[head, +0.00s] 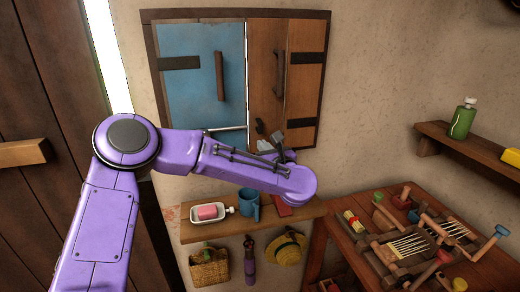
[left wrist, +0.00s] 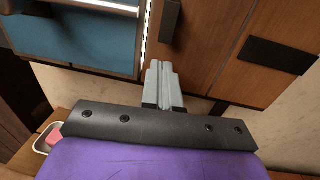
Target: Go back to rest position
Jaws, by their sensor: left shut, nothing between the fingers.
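My left arm (head: 240,163) is raised and reaches across in front of the wall cabinet. My left gripper (head: 265,145) is at the cabinet's lower edge in the head view, partly hidden behind my wrist. In the left wrist view the gripper's pale fingers (left wrist: 163,85) are pressed together and empty. They point towards the cabinet, below a dark handle (left wrist: 170,20); I cannot tell whether they touch the wood. My right gripper is in neither view.
The cabinet has a blue door (head: 190,85) and a brown door (head: 302,90). Below, a shelf (head: 225,228) holds a soap dish (head: 198,219) and a blue mug (head: 249,203). A cluttered wooden table (head: 345,240) stands right. A dark plank door (head: 45,110) is left.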

